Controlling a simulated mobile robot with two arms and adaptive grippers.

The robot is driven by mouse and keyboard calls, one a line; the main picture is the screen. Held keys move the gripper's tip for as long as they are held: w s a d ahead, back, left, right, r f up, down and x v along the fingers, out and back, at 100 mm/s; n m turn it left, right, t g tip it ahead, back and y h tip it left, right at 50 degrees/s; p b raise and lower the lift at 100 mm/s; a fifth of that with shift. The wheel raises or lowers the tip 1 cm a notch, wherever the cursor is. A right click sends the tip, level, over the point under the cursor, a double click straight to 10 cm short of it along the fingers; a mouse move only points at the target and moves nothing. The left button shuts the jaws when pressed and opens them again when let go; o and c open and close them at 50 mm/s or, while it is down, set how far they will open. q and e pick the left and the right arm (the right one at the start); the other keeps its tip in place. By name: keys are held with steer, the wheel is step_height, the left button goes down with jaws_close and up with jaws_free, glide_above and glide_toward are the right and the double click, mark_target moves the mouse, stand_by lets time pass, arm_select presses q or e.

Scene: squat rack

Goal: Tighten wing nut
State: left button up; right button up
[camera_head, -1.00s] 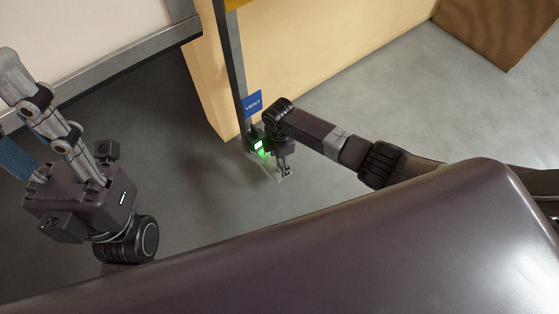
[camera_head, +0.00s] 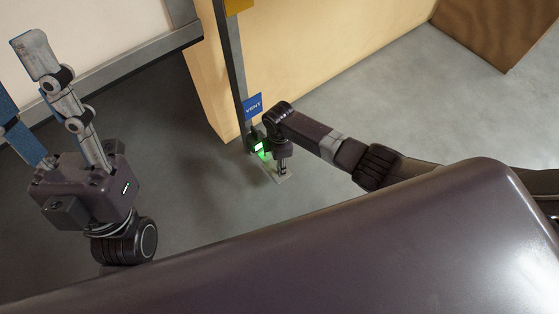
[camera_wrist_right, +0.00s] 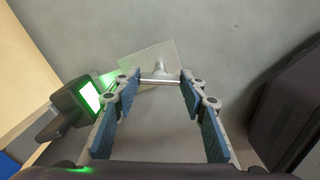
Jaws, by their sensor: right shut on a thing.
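In the right wrist view, a silvery metal piece, apparently the wing nut (camera_wrist_right: 159,80), lies crosswise between the fingertips of my right gripper (camera_wrist_right: 160,82). The blue-padded fingers are shut on it from both sides, spread by its width. It sits over a pale floor plate (camera_wrist_right: 157,55). In the head view my right gripper (camera_head: 283,172) points down at this plate (camera_head: 270,177) at the foot of an upright; the nut is too small to make out there. My left gripper (camera_head: 15,80) is raised at the left edge, its fingers apart and partly out of frame, with nothing seen between them.
A grey upright (camera_head: 230,65) with a blue VENT sign (camera_head: 253,104) stands just left of my right gripper. A green light glows beside it, on a dark part (camera_wrist_right: 87,95) of my wrist or the rack. A yellowish wall (camera_head: 310,55) is behind. Grey floor lies open around.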

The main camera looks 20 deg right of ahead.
arm_select(q)
steer(key=w+d+f+g+y+p, duration=0.2)
steer(key=w+f+g, duration=0.4)
steer(key=w, duration=0.4)
arm_select(e)
steer(key=m, duration=0.4)
steer(key=shift+r, duration=0.15)
steer(key=m+p, duration=0.1)
steer(key=m, duration=0.1)
steer(key=shift+m, duration=0.4)
steer(key=m+p, duration=0.1)
steer(key=m, duration=0.3)
arm_select(q)
steer(key=w+f+g+y, duration=0.1)
steer(key=w+f+g, duration=0.1)
steer(key=f, duration=0.4)
steer(key=w+f+g+y, duration=0.1)
steer(key=w+f+g, duration=0.1)
steer(key=f+g, duration=0.3)
steer(key=shift+w+a+f+y+p, duration=0.2)
steer(key=shift+w+f+y+p, duration=0.15)
steer(key=shift+f, duration=0.85)
arm_select(e)
steer(key=shift+m, duration=1.4)
steer(key=o, duration=1.2)
steer(key=shift+c, duration=0.2)
arm_select(q)
steer(key=shift+f, duration=0.1)
